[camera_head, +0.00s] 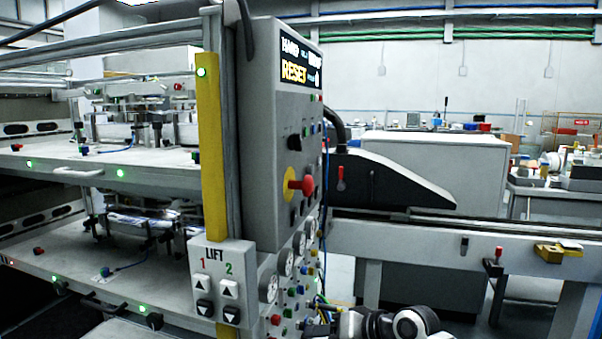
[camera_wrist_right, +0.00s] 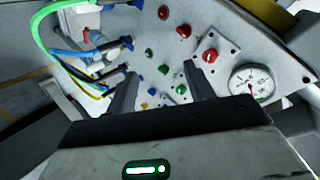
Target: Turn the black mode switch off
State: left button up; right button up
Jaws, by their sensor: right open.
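A black switch knob (camera_head: 294,141), apparently the mode switch, sits on the grey control panel (camera_head: 270,90) above a red mushroom button. Its setting is too small to tell, and I do not make it out in the right wrist view. My right arm shows at the bottom of the head view, low beside the panel and well below the knob. In the right wrist view my right gripper (camera_wrist_right: 162,88) is open, with two dark fingers apart and nothing between them held. It faces a plate of coloured knobs. My left gripper is not in view.
The red mushroom button (camera_head: 307,186) on its yellow base sticks out below the knob. Gauges (camera_head: 299,243), small coloured knobs and a LIFT button box (camera_head: 222,282) are lower down. The right wrist view shows a red switch (camera_wrist_right: 209,56), a gauge (camera_wrist_right: 251,84) and hoses (camera_wrist_right: 45,45).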

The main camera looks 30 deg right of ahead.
jog(key=w+d+r+m+t+y, duration=0.15)
jog(key=d+r, duration=0.35)
jog(key=r, duration=0.7)
jog(key=n+t+y, duration=0.1)
jog(key=t+y, duration=0.1)
jog(key=y, duration=0.4)
send_near(301, 143)
jog(key=shift+g, duration=0.25)
jog(key=p+x, duration=0.1)
jog(key=x, duration=0.1)
jog(key=p+x, duration=0.2)
jog(key=x, duration=0.1)
jog(key=p+x, duration=0.2)
jog(key=x, duration=0.1)
jog(key=shift+w+r, duration=0.15)
jog(key=shift+r, duration=0.15)
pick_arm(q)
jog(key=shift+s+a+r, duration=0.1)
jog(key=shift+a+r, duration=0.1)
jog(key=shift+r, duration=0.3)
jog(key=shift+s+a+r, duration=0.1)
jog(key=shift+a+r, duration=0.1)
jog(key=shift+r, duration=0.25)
pick_arm(e)
jog(key=shift+w, duration=0.1)
jog(key=shift+f, duration=0.1)
jog(key=c, duration=1)
